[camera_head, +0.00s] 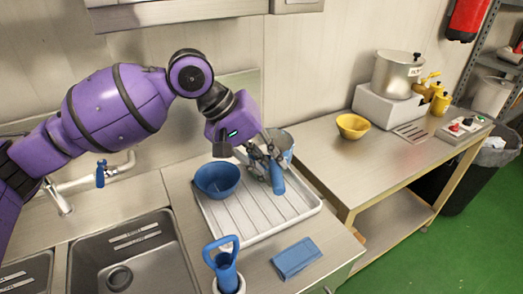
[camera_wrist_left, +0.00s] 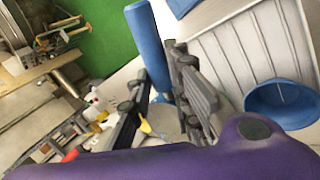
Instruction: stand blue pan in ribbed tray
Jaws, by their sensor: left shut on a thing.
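The pan's blue handle (camera_head: 278,178) hangs down from my left gripper (camera_head: 262,153), over the right half of the ribbed tray (camera_head: 250,215). A grey, bluish-rimmed round body (camera_head: 286,142) shows behind the gripper; it seems to be the pan's. My left gripper is shut on the pan, near the handle. In the left wrist view the blue handle (camera_wrist_left: 149,45) rises between the two dark fingers (camera_wrist_left: 165,90). The white tray also shows there (camera_wrist_left: 245,45). Whether the pan touches the tray I cannot tell. My right gripper is not in view.
A blue bowl (camera_head: 217,181) sits at the tray's back left. A blue-handled brush (camera_head: 225,265) in a white holder and a folded blue cloth (camera_head: 297,258) are in front. The sink (camera_head: 125,255) is left. A yellow bowl (camera_head: 352,126) stands on the right table. The tray's front is free.

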